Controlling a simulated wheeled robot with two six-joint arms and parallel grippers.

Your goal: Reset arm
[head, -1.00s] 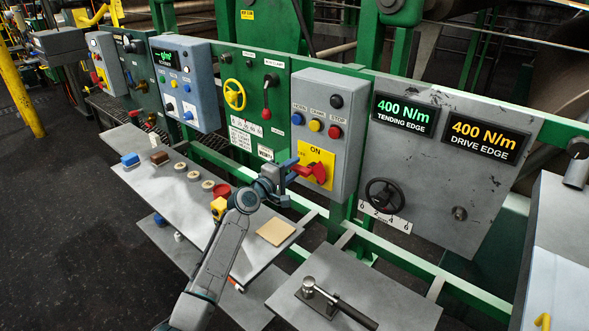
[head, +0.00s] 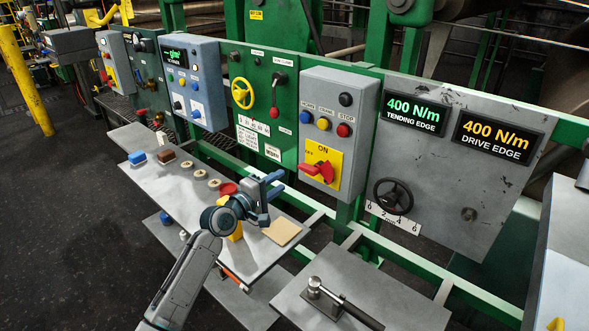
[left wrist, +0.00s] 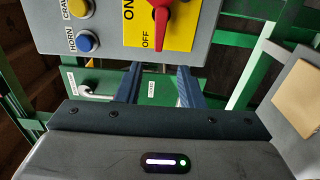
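My left gripper (head: 279,182) is in the head view, above the right part of the grey shelf and below-left of the grey control box (head: 318,90). Its two fingers are apart with nothing between them, which the left wrist view (left wrist: 158,82) also shows. The red rotary switch (head: 318,171) sits on a yellow plate marked ON and OFF on that box. Its handle lies roughly sideways, its left end by the OFF marking. The switch also shows at the top of the left wrist view (left wrist: 161,18), apart from the fingers. My right gripper is not in view.
A handwheel (head: 393,196) is on the right panel. A lower plate (head: 375,300) bears a metal lever tool (head: 325,293).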

